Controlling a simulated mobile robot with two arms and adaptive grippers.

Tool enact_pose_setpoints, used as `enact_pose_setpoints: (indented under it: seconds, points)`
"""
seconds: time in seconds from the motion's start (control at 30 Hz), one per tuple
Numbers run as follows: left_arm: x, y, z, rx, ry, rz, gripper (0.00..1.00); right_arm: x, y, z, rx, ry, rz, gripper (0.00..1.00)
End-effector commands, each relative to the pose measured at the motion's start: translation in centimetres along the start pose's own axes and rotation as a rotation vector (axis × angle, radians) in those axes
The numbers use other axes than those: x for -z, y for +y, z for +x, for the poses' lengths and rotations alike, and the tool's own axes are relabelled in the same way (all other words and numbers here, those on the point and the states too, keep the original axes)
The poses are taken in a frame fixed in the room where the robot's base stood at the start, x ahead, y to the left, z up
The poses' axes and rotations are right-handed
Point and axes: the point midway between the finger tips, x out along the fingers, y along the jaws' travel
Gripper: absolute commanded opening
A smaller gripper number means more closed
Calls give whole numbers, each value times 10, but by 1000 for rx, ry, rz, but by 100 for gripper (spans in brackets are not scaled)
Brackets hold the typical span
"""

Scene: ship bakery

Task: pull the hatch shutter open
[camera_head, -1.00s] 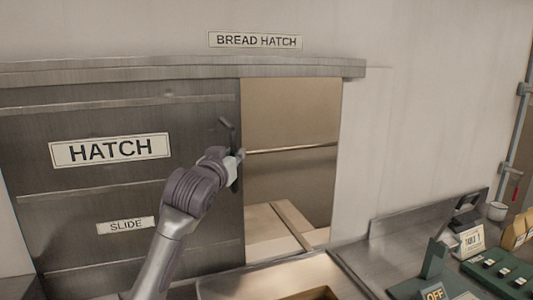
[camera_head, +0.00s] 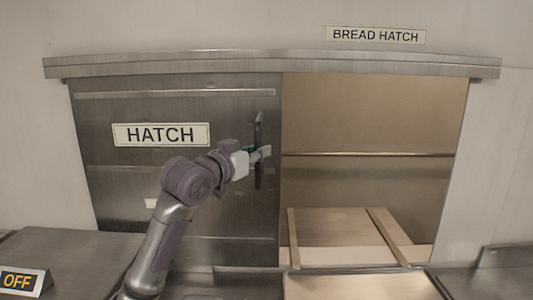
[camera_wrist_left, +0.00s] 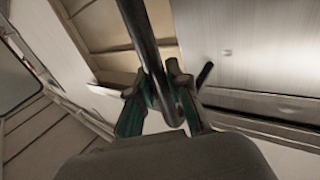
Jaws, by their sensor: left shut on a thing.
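The hatch shutter (camera_head: 230,185) is a dark metal sliding panel with a HATCH label (camera_head: 161,134). It covers the left part of the opening, and the right part of the opening (camera_head: 370,125) is uncovered. A dark upright bar handle (camera_head: 259,130) sits near the shutter's right edge. My left gripper (camera_head: 262,153) is at this handle, with its arm coming up from below. In the left wrist view the gripper (camera_wrist_left: 158,98) has its green-padded fingers closed around the dark handle bar (camera_wrist_left: 142,35). My right gripper is not in view.
A metal rail (camera_head: 270,63) runs above the shutter, under a BREAD HATCH sign (camera_head: 375,35). Inside the opening are a crossbar (camera_head: 368,154) and pale boards (camera_head: 335,227). Below are a pale tray (camera_head: 355,287) and metal counters. An OFF sign (camera_head: 18,281) stands at lower left.

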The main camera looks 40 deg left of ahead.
Motion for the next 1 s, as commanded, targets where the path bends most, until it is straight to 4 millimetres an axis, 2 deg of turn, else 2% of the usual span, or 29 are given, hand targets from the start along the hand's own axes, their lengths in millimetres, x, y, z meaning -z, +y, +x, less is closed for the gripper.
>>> enact_pose_setpoints:
  seconds: [0.23, 0.27, 0.4, 0.43, 0.77, 0.87, 1.0]
  points:
    - [-1, 0, 0, 1, -2, 0, 0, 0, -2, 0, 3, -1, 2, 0]
    - [-1, 0, 0, 1, -2, 0, 19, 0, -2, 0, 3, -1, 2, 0]
    - [0, 0, 0, 1, -1, 0, 42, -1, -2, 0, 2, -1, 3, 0]
    - [0, 0, 0, 1, -1, 0, 43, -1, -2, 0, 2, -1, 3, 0]
    - [0, 0, -3, 1, 0, 0, 43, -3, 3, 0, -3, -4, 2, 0]
    - [0, -1, -13, 1, 0, 1, 43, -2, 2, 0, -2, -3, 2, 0]
    - [-1, 0, -40, 2, -1, 3, 43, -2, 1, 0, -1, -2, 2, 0]
